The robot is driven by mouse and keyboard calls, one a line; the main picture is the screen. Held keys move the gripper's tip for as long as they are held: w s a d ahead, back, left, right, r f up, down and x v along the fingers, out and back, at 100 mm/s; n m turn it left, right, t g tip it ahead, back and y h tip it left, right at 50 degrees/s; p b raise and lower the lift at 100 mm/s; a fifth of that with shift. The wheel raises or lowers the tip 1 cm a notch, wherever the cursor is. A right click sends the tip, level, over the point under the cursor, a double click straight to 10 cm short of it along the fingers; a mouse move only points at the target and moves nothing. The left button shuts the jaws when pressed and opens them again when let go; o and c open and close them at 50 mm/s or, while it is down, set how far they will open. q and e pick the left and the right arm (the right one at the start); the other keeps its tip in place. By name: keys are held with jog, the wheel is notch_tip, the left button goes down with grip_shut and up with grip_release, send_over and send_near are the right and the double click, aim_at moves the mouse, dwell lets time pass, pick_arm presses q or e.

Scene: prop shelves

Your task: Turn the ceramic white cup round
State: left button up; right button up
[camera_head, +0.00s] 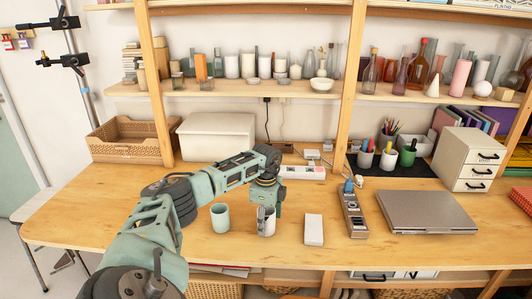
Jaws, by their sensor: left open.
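The ceramic white cup (268,230) stands on the wooden table near its front edge, partly hidden by my left gripper. My left gripper (265,213) points down at the cup from above and is open. Its fingers overlap the cup's upper part; I cannot tell whether they touch it. My right gripper is not in view.
A pale green cup (220,218) stands just left of the white cup. A white box (313,230) stands to the right, then a power strip (352,212) and a closed laptop (427,211). A pale storage box (217,138) sits behind my arm. The table's left part is clear.

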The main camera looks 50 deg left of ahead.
pick_arm(q)
notch_tip(320, 180, up, 10)
jog(key=shift+r, duration=0.2)
